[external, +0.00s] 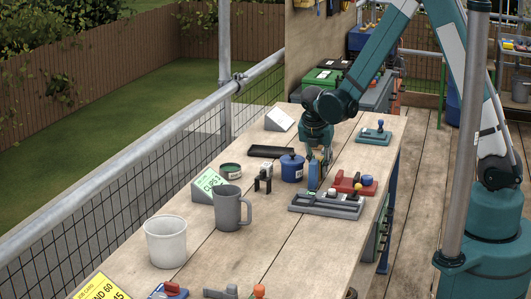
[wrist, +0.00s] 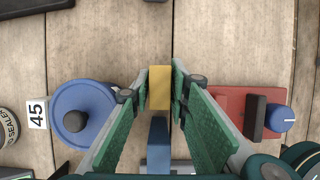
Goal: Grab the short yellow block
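The short yellow block (wrist: 159,87) lies between the two green-padded fingers of my gripper (wrist: 160,88) in the wrist view. The fingertips are close along its left and right sides; I cannot tell whether they press on it. In the external view my gripper (external: 318,158) points down over the table, behind the tall blue block. The yellow block is mostly hidden there. A blue block (wrist: 158,134) stands just below the yellow one in the wrist view and shows upright in the external view (external: 313,174).
A grey tray (external: 340,210) sits in front of my gripper. A blue lidded pot (external: 292,168) stands to the left, a red block piece with a blue knob (external: 352,183) to the right. A grey mug (external: 228,212) and white bucket (external: 166,245) are nearer the camera.

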